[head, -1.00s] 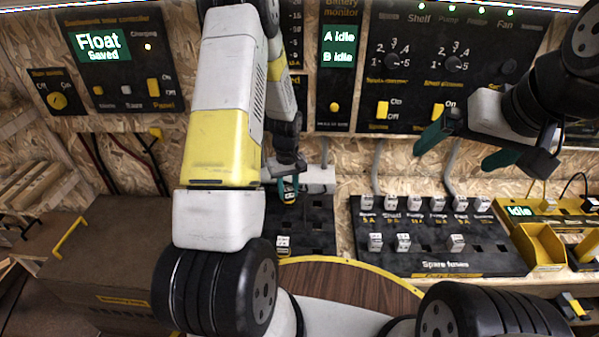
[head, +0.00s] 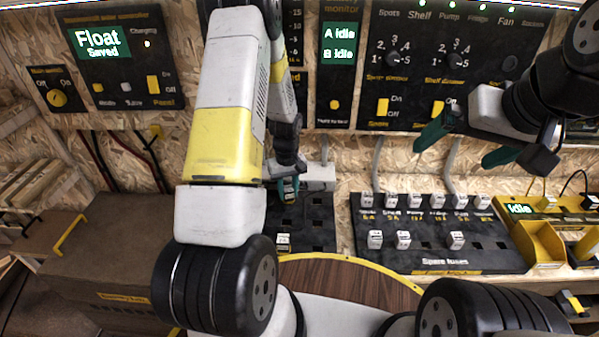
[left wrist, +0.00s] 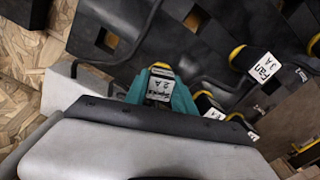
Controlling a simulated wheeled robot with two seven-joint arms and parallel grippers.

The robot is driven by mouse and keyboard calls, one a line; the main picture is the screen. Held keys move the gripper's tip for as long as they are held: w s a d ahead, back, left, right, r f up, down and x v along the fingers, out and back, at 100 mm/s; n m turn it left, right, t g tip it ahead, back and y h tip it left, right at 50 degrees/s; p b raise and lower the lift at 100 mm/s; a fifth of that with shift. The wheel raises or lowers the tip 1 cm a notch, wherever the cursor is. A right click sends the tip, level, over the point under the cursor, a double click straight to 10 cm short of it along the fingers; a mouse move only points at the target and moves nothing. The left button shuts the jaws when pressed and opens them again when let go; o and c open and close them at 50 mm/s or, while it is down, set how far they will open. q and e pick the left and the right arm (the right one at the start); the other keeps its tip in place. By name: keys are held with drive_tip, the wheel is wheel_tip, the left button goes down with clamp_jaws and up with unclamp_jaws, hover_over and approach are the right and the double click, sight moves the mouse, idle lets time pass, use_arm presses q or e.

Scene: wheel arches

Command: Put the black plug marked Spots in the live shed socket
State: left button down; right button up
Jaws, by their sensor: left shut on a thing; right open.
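My left gripper (head: 288,189) hangs over the upper part of a black socket panel (head: 316,222) left of the fuse board. The label seems to read Spots, 2 A. The plug's lower end is hidden, so I cannot tell whether it sits in a socket. I cannot read which socket is the live shed one. My right gripper (head: 468,146) is open and empty in front of the wall panels at the right.
A spare fuses board (head: 490,258) with several white-labelled plugs stands to the right. A labelled plug (head: 283,242) sits low on the socket panel. A yellow bin (head: 541,247) is at the far right. In the left wrist view a Fan plug (left wrist: 264,68) is right of my fingers.

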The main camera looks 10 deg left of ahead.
use_arm(q)
drive_tip(key=shift+f, duration=0.1)
drive_tip(key=c, duration=1)
unclamp_jaws()
drive_tip(key=shift+o, duration=0.6)
drive_tip(key=o, duration=0.4)
drive_tip(key=shift+r, duration=4.5)
